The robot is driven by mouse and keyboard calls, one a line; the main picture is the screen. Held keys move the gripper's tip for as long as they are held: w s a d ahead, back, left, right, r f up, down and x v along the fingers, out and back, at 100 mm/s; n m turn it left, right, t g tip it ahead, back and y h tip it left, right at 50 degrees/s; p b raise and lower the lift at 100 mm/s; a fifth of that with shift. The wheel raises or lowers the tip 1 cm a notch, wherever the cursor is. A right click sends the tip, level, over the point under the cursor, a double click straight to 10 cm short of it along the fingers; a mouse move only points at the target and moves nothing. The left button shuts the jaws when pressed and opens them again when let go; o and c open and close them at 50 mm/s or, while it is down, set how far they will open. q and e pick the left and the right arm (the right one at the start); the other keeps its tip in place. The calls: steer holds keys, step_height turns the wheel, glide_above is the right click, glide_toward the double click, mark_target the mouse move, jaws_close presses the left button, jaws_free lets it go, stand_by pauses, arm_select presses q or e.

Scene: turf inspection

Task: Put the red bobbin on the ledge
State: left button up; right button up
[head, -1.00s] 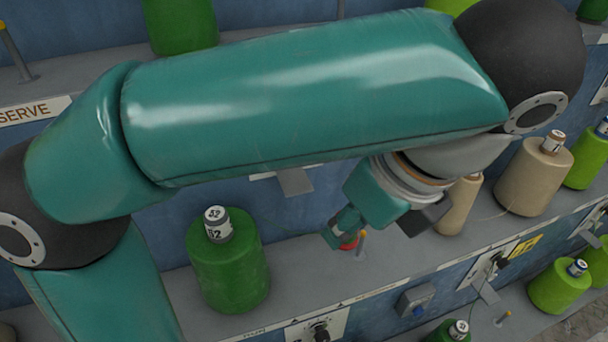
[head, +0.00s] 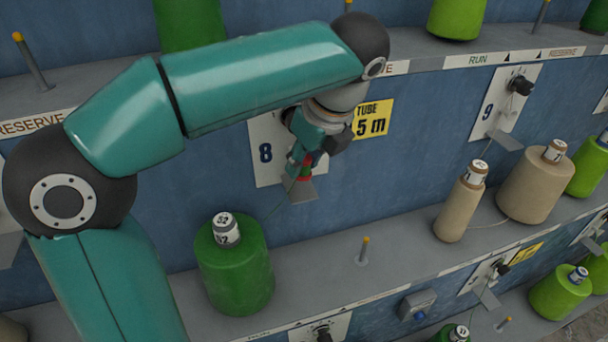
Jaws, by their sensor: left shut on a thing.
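My left gripper (head: 301,163) is shut on the red bobbin (head: 307,163), of which only a small red patch shows between the fingers. It is in front of the white panel marked 8 (head: 264,168), close above a small grey ledge (head: 300,193) that juts from the blue wall. I cannot tell whether the bobbin touches this ledge. The fingers and wrist hide most of the bobbin. My right gripper is not in view.
A long grey shelf (head: 325,262) below carries a dark green bobbin (head: 234,270), a bare yellow-tipped peg (head: 363,252) and two beige bobbins (head: 462,205) (head: 535,185). A yellow label (head: 373,118) is right of the gripper. Shelf space around the peg is clear.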

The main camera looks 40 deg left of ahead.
mark_target(303, 176)
arm_select(q)
step_height(303, 176, down, 3)
steer(key=shift+r, duration=0.1)
steer(key=shift+w+a+f, duration=0.15)
steer(key=shift+a+f, duration=0.2)
steer(key=shift+f, duration=0.25)
steer(key=shift+f, duration=0.15)
steer(key=o, duration=1)
steer(key=p+v, duration=0.1)
steer(key=v, duration=1.1)
steer(key=shift+p, duration=0.35)
